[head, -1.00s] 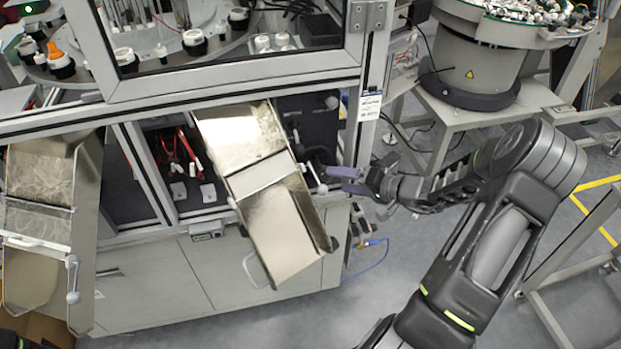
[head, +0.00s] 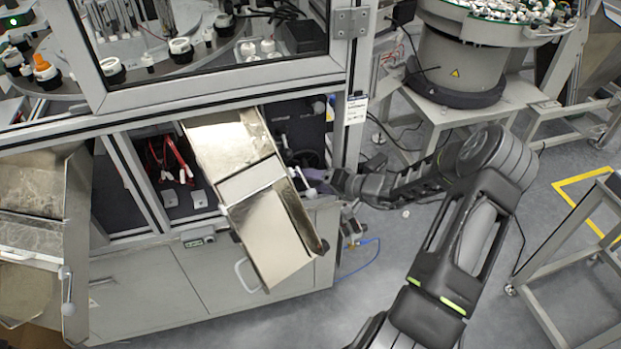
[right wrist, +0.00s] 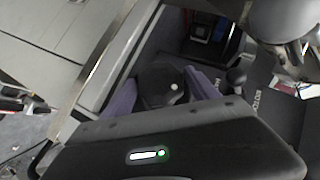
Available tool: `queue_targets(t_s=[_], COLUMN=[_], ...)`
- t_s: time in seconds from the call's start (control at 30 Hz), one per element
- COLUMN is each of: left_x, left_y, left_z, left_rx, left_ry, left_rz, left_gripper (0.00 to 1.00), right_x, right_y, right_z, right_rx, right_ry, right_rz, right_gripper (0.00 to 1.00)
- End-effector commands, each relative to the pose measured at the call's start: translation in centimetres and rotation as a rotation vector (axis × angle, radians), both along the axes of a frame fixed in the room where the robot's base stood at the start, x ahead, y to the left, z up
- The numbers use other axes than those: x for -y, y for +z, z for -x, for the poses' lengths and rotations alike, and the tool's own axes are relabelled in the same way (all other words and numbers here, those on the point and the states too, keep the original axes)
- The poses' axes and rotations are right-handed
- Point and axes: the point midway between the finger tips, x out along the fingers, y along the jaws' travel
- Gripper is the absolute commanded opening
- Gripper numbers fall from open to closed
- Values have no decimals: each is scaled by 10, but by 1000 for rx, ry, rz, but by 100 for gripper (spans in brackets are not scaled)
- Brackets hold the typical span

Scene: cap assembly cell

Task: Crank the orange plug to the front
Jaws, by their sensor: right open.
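The orange plug (head: 42,66) sits in a black-and-white holder on the round turntable (head: 75,88), at the upper left behind the machine frame. My right gripper (head: 316,178) reaches into the machine's opening just right of the steel chute, and part of it is hard to make out. In the right wrist view its purple fingers (right wrist: 160,88) are spread apart, with a dark rounded part (right wrist: 161,80) between them. I cannot tell whether they touch it. A dark knob (right wrist: 236,76) stands just right of the fingers. My left gripper is not in view.
The sloping steel chute (head: 265,205) sits close to the left of my right gripper. A frame post (head: 353,100) stands just to its right. Another chute (head: 35,230) is at the far left.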

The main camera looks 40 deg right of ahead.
Motion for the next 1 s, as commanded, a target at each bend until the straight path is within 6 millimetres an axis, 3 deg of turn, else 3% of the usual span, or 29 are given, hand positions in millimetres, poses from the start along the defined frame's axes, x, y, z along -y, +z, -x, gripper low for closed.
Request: queue_targets(t_s=[0.4,1.0], left_x=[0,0], left_y=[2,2], left_z=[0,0], left_rx=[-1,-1], left_ry=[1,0], left_rz=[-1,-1], left_gripper=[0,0], right_x=[-4,-3], right_y=[-4,-4], right_z=[-9,-8], right_rx=[0,-1], right_ry=[0,0], right_rz=[0,0], right_gripper=[67,19])
